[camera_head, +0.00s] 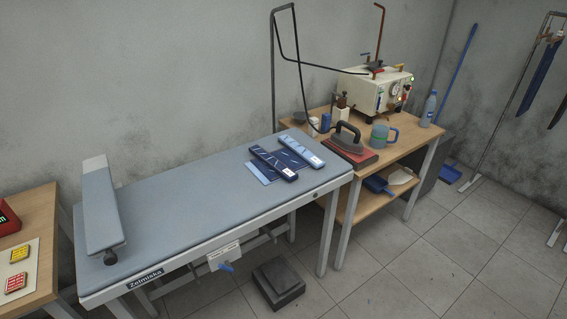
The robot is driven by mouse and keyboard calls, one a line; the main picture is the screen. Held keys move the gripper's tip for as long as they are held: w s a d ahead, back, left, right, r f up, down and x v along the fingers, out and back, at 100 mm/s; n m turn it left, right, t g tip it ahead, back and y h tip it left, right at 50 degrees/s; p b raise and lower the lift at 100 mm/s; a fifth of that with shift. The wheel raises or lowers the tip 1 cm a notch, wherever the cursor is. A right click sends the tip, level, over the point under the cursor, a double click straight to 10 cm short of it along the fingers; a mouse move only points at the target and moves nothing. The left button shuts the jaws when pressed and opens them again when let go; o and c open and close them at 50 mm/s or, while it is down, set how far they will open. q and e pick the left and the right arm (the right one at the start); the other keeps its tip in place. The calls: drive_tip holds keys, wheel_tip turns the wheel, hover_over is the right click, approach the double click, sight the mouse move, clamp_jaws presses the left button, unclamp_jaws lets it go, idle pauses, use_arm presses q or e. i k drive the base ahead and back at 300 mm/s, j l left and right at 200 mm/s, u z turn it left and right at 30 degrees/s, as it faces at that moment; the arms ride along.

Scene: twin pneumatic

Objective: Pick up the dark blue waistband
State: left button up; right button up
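A small dark blue cloth piece (286,160), which may be the waistband, lies flat near the right end of the grey-blue ironing table (190,215). Two long blue bars lie on or beside it, a left bar (268,161) and a right bar (300,150), and hide part of it. A lighter blue flap (262,173) shows at its left edge. A dark blue strip (540,78) also hangs from a rack at the far right; I cannot tell which piece is the waistband. Neither of my grippers is in view.
A sleeve board (99,205) stands at the table's left end. On the wooden side table (405,145) are an iron (347,139), a mug (382,136), a bottle (429,108) and a steam unit (379,88). A pedal box (279,283) sits on the floor. The ironing table's middle is clear.

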sight(281, 168)
drive_tip(key=i+l+u, duration=0.45)
drive_tip(key=i+l, duration=0.65)
drive_tip(key=i, duration=0.1)
